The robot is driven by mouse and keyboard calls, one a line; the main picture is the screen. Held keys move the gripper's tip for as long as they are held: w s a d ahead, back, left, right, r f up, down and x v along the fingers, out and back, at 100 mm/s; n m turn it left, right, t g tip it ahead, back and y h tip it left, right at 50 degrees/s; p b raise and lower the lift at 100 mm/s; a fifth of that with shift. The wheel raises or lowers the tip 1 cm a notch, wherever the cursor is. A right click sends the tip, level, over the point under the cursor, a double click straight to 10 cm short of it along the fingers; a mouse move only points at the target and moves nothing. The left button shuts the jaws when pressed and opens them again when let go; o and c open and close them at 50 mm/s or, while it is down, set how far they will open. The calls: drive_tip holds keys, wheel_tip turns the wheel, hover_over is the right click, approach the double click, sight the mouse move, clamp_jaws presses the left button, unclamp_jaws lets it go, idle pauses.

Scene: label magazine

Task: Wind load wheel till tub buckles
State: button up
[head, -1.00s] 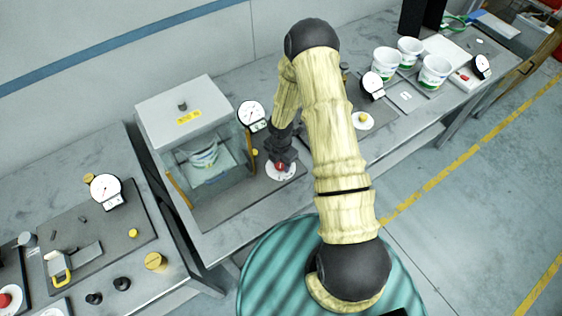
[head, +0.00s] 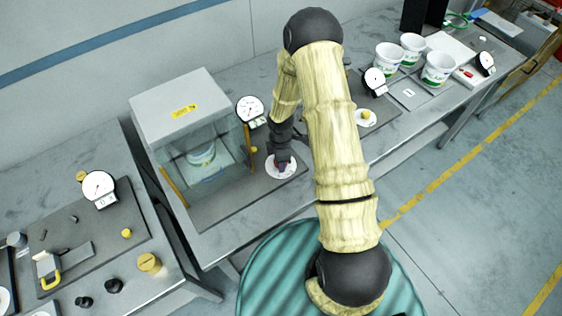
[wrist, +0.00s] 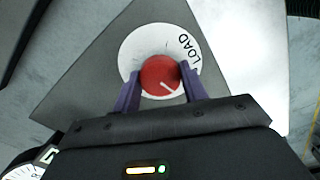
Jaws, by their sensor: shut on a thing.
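The load wheel is a red knob (wrist: 158,73) with a white pointer line, on a white dial (wrist: 134,47) marked LOAD. My gripper (wrist: 160,88) is shut on the knob, one purple finger on each side. In the head view my gripper (head: 281,160) reaches down over the dial (head: 271,172) and hides most of the knob. The tub (head: 202,154) stands inside a clear-walled box (head: 178,100) left of the gripper. It looks upright, but reflections blur its shape and I cannot tell whether its wall is buckled. A round gauge (head: 249,107) stands behind the dial; its needle is too small to read.
Several white tubs (head: 438,68) stand at the back right near another gauge (head: 374,79). A left bench holds a gauge (head: 98,186), a yellow-handled tool (head: 50,281) and small knobs. The floor (head: 480,200) at right is clear.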

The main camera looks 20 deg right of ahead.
drive_tip(key=m+b, duration=0.3)
drive_tip(key=m, duration=0.2)
drive_tip(key=shift+w, duration=0.1)
drive_tip(key=shift+r+m+b, duration=0.1)
drive_tip(key=shift+m+b, duration=0.8)
drive_tip(key=shift+m, duration=1.6)
drive_tip(key=o, duration=1)
wheel_tip(320, 180, up, 17)
drive_tip(key=b, duration=0.3)
drive_tip(key=shift+r, duration=0.2)
